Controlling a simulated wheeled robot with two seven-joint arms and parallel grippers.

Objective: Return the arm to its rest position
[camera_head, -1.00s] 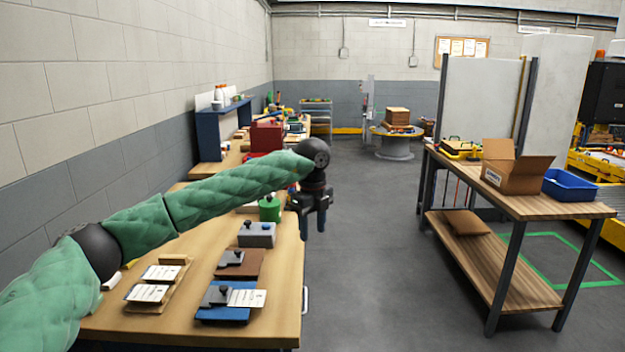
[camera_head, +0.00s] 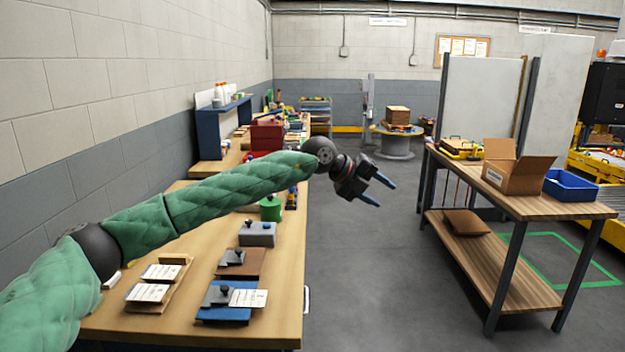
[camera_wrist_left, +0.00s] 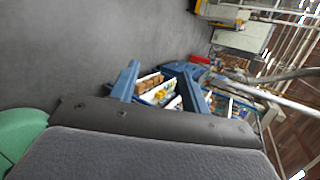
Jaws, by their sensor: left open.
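My left arm, in a green quilted sleeve (camera_head: 210,195), reaches across the left workbench (camera_head: 275,325) in the head view. My left gripper (camera_head: 377,192) is past the bench's right edge, over the grey floor. Its blue fingers are apart with nothing between them, and they point right and slightly down. In the left wrist view the two blue fingers (camera_wrist_left: 160,90) stand apart, with distant shelves and bright items seen beyond them. My right gripper is in neither view.
On the left bench lie grey blocks with knobs (camera_head: 258,233), a blue plate (camera_head: 222,314), cards (camera_head: 147,292) and a green canister (camera_head: 270,208). A second bench (camera_head: 520,205) at right carries a cardboard box (camera_head: 515,175) and a blue bin (camera_head: 571,187). The aisle floor between is clear.

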